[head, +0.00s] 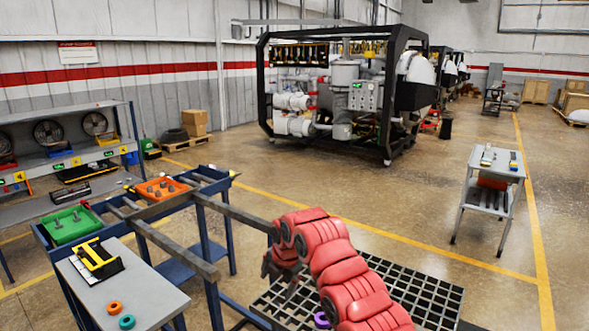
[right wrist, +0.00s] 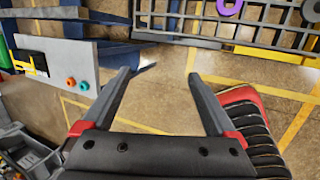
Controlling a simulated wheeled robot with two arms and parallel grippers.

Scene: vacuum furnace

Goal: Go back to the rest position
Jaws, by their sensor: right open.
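My right arm, with red padded covers, reaches in from the bottom right of the head view. My right gripper (head: 280,272) hangs at its end beside the blue frame, partly hidden by the arm. In the right wrist view the same gripper (right wrist: 159,75) has its two dark fingers wide apart with nothing between them. Only floor shows in the gap. My left gripper is in neither view.
A grey table (head: 150,290) at lower left holds an orange ring (head: 115,307), a teal ring (head: 127,322) and a yellow-handled block (head: 97,256). Green (head: 72,224) and orange (head: 162,188) trays sit behind.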

